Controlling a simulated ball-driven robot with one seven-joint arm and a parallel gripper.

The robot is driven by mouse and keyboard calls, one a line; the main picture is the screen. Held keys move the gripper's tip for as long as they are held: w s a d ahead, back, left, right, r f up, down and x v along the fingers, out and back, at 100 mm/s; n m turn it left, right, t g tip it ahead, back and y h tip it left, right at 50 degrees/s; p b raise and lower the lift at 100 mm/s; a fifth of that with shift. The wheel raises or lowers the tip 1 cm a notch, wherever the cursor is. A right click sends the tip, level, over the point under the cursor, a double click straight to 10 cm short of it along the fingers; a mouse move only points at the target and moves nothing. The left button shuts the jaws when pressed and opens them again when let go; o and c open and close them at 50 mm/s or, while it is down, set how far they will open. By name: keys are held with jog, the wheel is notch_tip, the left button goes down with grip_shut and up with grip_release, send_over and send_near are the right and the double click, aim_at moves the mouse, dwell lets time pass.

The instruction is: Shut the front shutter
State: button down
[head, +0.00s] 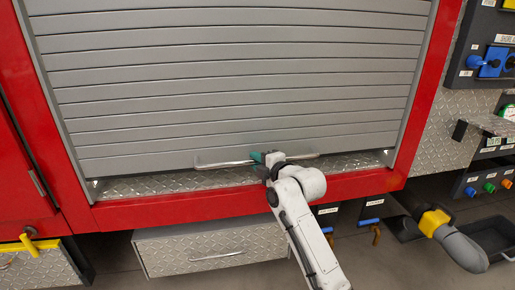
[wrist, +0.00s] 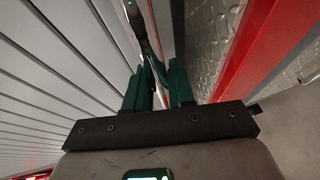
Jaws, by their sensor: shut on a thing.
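The grey slatted front shutter (head: 240,85) fills most of the red-framed opening in the head view. Its bottom edge is a little above the sill, leaving a narrow gap with the diamond-plate sill (head: 150,186) showing. A metal bar handle (head: 225,163) runs along the shutter's lower edge. My gripper (head: 268,158) is at the middle of this bar, shut on it. The fingers partly hide the bar there.
Below the sill are a diamond-plate drawer (head: 205,250) and blue-handled valves (head: 371,221). At right are a panel with a blue fitting (head: 488,64), coloured knobs (head: 490,187) and a grey hose with a yellow collar (head: 434,222). A yellow lever (head: 29,242) is at lower left.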

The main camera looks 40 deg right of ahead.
notch_tip(320, 180, down, 9)
jog(key=b, duration=0.3)
jog(key=shift+b, duration=0.4)
jog(key=shift+f, duration=0.15)
jog(key=c, duration=1.1)
grip_release()
jog(key=shift+c, duration=0.2)
jog(key=shift+o, duration=0.4)
jog(key=shift+r, duration=0.2)
jog(key=shift+s, duration=0.1)
jog(key=p+v, duration=0.3)
jog(key=v, duration=0.7)
jog(key=shift+s, duration=0.3)
jog(key=shift+a+r, duration=0.1)
jog(key=shift+a, duration=0.05)
